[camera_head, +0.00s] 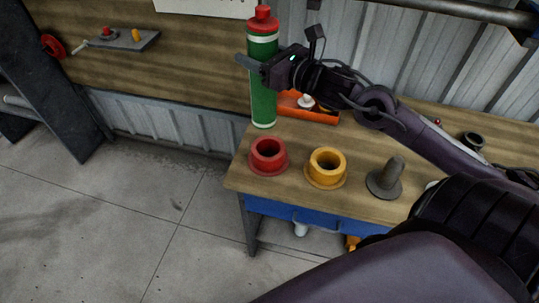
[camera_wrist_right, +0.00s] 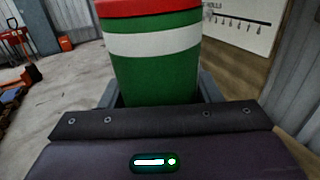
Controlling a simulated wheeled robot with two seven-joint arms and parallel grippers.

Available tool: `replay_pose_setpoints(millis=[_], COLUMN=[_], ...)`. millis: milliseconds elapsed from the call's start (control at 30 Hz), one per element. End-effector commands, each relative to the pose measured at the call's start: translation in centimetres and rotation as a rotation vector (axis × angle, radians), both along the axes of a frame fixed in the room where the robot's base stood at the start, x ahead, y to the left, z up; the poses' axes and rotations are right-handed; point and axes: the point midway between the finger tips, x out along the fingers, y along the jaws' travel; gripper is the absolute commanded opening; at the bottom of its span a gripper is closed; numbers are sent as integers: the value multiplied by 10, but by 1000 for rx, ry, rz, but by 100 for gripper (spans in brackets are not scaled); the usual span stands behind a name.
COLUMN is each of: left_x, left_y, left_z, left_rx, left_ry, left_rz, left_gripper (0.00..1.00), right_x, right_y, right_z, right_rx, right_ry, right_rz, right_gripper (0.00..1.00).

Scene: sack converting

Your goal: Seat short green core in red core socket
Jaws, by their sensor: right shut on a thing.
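The green core (camera_head: 263,95) is an upright green cylinder with white bands and a red top. My right gripper (camera_head: 260,63) is shut around its upper part, one finger crossing in front. In the right wrist view the green core (camera_wrist_right: 155,72) stands between the fingers, its lower end hidden by the gripper body. Its bottom shows near the table's back left corner; whether it touches the table I cannot tell. The red core socket (camera_head: 268,151) is an open ring on the table, empty, below and in front of the core. My left gripper is not in view.
A yellow socket (camera_head: 326,164) and a grey flanged post (camera_head: 388,178) stand in a row right of the red one on the wooden table (camera_head: 290,192). An orange tray (camera_head: 318,116) lies behind them. A wall shelf (camera_head: 128,42) is at the upper left.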

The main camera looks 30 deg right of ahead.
Motion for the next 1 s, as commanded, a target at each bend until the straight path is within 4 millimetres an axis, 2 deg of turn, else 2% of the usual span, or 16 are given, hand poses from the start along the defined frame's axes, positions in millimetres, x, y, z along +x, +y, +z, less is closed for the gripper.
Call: replay_pose_setpoints(millis=[33,100,233,367,700,800,1000], left_x=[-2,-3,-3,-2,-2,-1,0], left_y=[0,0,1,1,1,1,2], left_z=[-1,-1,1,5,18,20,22], left_rx=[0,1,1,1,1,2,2], left_ry=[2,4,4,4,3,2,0], left_rz=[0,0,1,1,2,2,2], left_gripper=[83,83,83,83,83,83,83], right_x=[2,3,4,3,4,3,4], right_y=[-5,-10,-14,-14,-14,-13,-13], right_z=[11,20,17,-11,-98,-115,-133], right_rx=[-3,-1,5,9,8,6,4], right_ry=[-5,-4,1,5,-1,-2,-4], right_rz=[7,15,19,18,16,17,18], right_gripper=[18,18,18,18,18,18,18])
